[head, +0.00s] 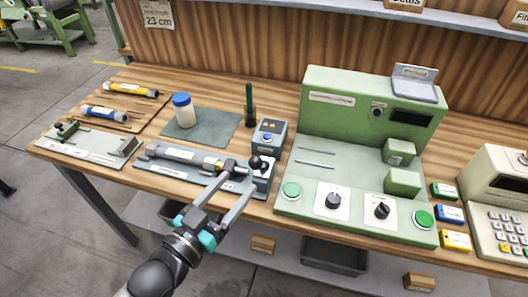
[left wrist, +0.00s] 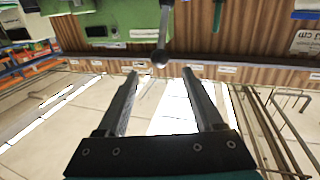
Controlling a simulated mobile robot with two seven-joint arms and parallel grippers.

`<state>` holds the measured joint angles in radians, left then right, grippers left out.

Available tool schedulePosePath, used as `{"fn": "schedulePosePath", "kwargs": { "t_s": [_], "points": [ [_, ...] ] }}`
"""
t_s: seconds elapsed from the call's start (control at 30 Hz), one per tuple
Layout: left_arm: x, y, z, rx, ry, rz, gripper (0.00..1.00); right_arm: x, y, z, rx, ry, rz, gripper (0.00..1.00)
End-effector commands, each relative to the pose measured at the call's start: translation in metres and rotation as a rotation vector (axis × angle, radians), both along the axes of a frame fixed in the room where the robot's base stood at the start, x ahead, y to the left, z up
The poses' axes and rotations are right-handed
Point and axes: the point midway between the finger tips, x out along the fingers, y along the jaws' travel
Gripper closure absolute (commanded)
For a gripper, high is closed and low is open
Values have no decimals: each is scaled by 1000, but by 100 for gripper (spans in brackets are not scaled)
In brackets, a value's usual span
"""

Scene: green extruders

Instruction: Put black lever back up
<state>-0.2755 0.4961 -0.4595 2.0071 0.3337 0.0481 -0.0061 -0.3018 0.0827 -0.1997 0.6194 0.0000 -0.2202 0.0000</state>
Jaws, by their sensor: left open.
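The black lever (head: 255,162) has a round black knob and belongs to the small grey fixture (head: 265,172) at the front edge of the bench. In the left wrist view the lever's knob (left wrist: 160,57) hangs at the end of a thin rod, pointing towards the gripper. My left gripper (head: 240,182) is open, with its fingers reaching up from the front towards the lever. In the left wrist view the open fingertips (left wrist: 161,71) lie on either side of the knob's line, with the knob just past them. Contact cannot be told. My right gripper is not in view.
A long grey cylinder device (head: 185,153) lies left of the lever. A grey box with a blue button (head: 269,137) stands behind it. A large green machine (head: 350,170) stands to the right. A blue-capped jar (head: 184,112) is farther back. Floor space in front is open.

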Motion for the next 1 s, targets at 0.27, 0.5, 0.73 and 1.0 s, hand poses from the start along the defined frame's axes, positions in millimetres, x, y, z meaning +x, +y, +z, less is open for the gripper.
{"fn": "schedulePosePath", "kwargs": {
  "t_s": [0.27, 0.5, 0.73, 1.0],
  "points": [
    [40, -26, 1, -2, -2, 1, 31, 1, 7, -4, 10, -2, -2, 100],
    [72, -48, 1, -2, -2, 1, 31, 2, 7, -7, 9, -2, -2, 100],
    [92, -61, 0, 0, 0, 0, 31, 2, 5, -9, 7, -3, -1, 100],
    [96, -64, 0, 0, 1, 0, 31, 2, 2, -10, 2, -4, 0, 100]
  ]
}}
